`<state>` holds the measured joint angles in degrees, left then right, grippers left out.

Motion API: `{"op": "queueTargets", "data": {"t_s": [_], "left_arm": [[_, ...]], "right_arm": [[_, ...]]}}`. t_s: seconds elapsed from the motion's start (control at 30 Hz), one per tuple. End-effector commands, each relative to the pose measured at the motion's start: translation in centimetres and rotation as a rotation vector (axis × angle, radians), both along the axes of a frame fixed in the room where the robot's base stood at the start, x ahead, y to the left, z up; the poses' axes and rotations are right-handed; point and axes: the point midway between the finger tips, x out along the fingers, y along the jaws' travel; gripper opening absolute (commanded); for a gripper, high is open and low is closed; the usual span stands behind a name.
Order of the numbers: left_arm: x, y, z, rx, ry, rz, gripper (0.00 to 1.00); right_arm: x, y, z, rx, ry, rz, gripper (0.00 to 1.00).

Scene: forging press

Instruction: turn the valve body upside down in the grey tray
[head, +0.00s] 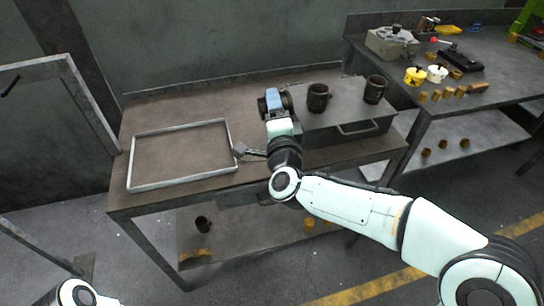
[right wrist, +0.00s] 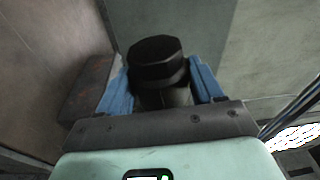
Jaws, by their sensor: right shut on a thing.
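The grey tray (head: 134,160) is a shallow, thin-rimmed rectangle on the left of the workbench, and it is empty. My right gripper (head: 272,99) is to the right of the tray, near the metal box. Its blue fingers are shut on a dark part, which I take for the valve body (right wrist: 156,62). In the right wrist view it has a black, faceted wide end and a greyer, narrower section between the fingers. In the head view the gripper mostly hides it, with dark ends showing at both sides. My left gripper is out of view.
A grey metal box (head: 345,110) with a drawer handle carries two dark cup-like parts (head: 318,97) (head: 375,89). A small grey hammer-like tool (head: 240,150) lies at the tray's right edge. A second bench (head: 480,85) at right holds several small parts.

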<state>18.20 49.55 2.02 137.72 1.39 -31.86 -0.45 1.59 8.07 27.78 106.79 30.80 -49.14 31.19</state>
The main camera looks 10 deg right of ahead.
Motion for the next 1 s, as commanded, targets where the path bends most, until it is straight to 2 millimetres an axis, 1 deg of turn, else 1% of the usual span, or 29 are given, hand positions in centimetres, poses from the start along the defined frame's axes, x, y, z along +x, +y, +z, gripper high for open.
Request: {"op": "queueTargets", "data": {"t_s": [0.03, 0.17, 0.57, 0.77, 1.0], "left_arm": [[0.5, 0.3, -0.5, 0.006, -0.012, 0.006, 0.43], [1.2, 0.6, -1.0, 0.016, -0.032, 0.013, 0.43], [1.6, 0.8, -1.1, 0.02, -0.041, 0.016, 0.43], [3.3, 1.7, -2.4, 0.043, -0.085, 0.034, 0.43], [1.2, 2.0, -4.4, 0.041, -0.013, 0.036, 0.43]], "right_arm": [[0.0, 0.0, 0.0, 0.032, -0.006, -0.001, 0.32], [0.0, 0.1, 0.1, 0.093, -0.007, 0.001, 0.32], [0.0, 0.0, 0.2, 0.121, -0.01, 0.001, 0.32], [0.0, 0.0, 0.0, 0.221, -0.021, 0.001, 0.32], [0.0, 0.1, 0.0, 0.328, -0.031, 0.003, 0.32]]}}
